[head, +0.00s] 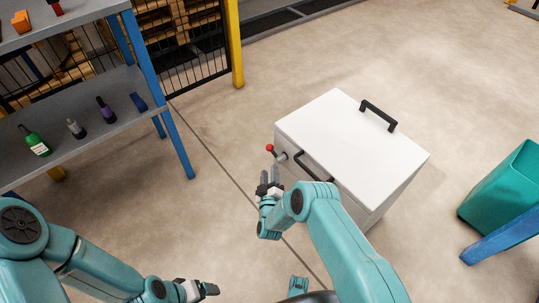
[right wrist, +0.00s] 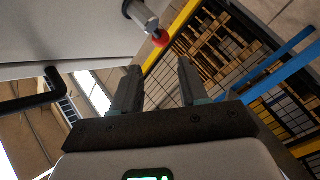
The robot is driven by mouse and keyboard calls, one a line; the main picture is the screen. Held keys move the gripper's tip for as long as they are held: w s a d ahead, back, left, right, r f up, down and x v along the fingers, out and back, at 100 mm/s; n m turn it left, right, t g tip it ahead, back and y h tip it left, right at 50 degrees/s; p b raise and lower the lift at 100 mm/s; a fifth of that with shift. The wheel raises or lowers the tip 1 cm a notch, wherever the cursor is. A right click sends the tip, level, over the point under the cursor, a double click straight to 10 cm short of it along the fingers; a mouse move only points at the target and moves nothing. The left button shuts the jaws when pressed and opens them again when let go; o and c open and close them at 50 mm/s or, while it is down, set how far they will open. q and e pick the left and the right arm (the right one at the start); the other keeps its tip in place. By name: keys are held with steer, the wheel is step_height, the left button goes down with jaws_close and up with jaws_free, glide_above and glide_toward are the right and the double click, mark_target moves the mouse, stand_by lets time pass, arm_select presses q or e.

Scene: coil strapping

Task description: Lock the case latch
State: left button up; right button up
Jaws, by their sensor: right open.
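The case (head: 345,140) is a white box with a black handle on its top and another on its front. Its latch (head: 281,157) is a metal pivot with a lever ending in a red ball (head: 270,148), at the front's left end. In the right wrist view the latch's red ball (right wrist: 160,38) is just beyond the fingers. My right gripper (head: 269,182) is open and empty, just in front of the latch and apart from it. My left gripper (head: 207,289) is low at the bottom of the head view, away from the case; its jaw opening is unclear.
A grey shelf (head: 75,110) with blue posts holds several bottles on the left. A black front handle (head: 314,167) sticks out beside the latch. A green bin (head: 505,190) and a blue beam (head: 500,244) stand at the right.

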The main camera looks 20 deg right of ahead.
steer(key=b+x, duration=0.3)
steer(key=x, duration=0.7)
steer(key=shift+d+f+b, duration=0.15)
steer(key=shift+f+b, duration=0.05)
steer(key=shift+b, duration=0.2)
steer(key=shift+w, duration=0.15)
jaws_close()
